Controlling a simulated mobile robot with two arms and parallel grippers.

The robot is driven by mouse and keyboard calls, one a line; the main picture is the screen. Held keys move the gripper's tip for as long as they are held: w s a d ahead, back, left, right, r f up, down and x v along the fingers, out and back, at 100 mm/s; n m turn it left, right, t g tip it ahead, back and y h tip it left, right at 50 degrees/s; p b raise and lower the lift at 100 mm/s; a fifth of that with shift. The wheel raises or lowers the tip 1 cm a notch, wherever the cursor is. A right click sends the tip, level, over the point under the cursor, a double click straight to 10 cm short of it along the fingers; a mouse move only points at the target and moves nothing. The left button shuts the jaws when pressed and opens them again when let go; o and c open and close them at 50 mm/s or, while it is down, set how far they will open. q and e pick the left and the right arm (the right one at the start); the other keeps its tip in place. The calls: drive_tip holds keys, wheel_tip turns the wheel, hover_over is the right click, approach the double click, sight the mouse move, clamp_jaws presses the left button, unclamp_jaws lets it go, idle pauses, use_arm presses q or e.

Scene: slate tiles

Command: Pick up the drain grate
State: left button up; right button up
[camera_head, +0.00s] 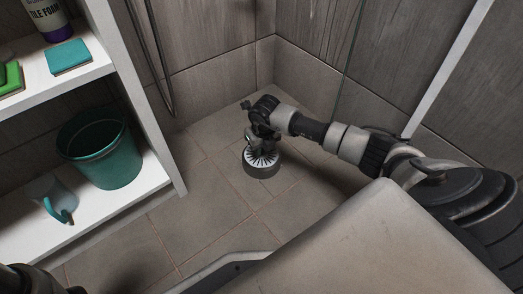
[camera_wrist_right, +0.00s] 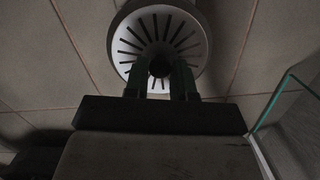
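The drain grate (camera_head: 262,158) is a round, pale disc with dark radial slots and a grey side wall, low over the tiled floor near the corner. It also shows at the top of the right wrist view (camera_wrist_right: 192,38). My right gripper (camera_head: 258,138) points down at the grate's middle. In the wrist view its two dark fingers (camera_wrist_right: 161,75) stand a little apart, on either side of the grate's dark centre. I cannot tell whether they touch it, nor whether the grate rests on the floor. Only part of my left arm shows at the bottom left; its gripper is out of view.
A white shelf unit (camera_head: 176,186) stands at the left with a teal bucket (camera_head: 106,165), a mug (camera_head: 48,190), sponges (camera_head: 68,58) and a tile-foam bottle (camera_head: 48,15). A glass panel edge (camera_head: 346,70) rises behind my right arm. Tiled floor (camera_head: 140,245) before the shelf is clear.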

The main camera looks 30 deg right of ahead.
clamp_jaws()
drive_tip(key=shift+r, duration=0.15)
